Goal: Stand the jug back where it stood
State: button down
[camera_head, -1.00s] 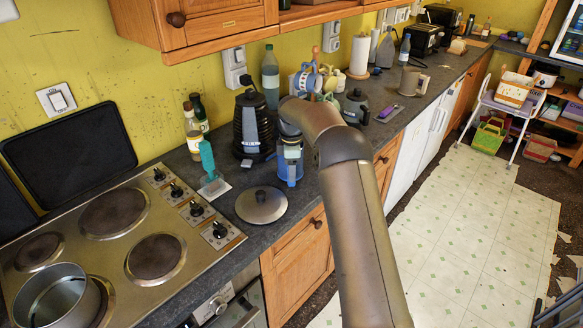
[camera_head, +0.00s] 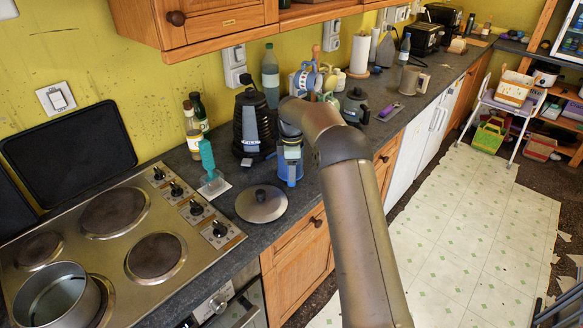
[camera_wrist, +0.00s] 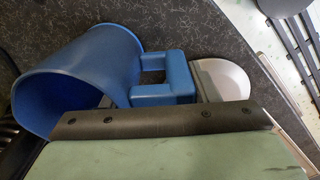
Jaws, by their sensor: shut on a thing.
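The blue jug (camera_wrist: 85,75) fills the left of the wrist view, its open mouth at the lower left and its squared handle (camera_wrist: 165,78) at the right. The fingertips are mostly hidden behind the gripper's body in the wrist view. I cannot tell whether the jug's base touches the counter.
A black kettle (camera_head: 252,125) stands just left of the jug. A round metal lid (camera_head: 261,204) lies in front. A teal brush-like item (camera_head: 208,160) and bottles (camera_head: 193,130) stand left, beside the hob (camera_head: 120,235). A dark pot (camera_head: 356,106) and mugs crowd the counter behind.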

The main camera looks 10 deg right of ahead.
jog(key=shift+f, duration=0.4)
dwell(0.4)
jog(key=shift+c, duration=2.2)
grip_release()
jog(key=shift+r, duration=0.15)
jog(key=shift+r+p, duration=1.6)
jog(key=shift+r, duration=2.25)
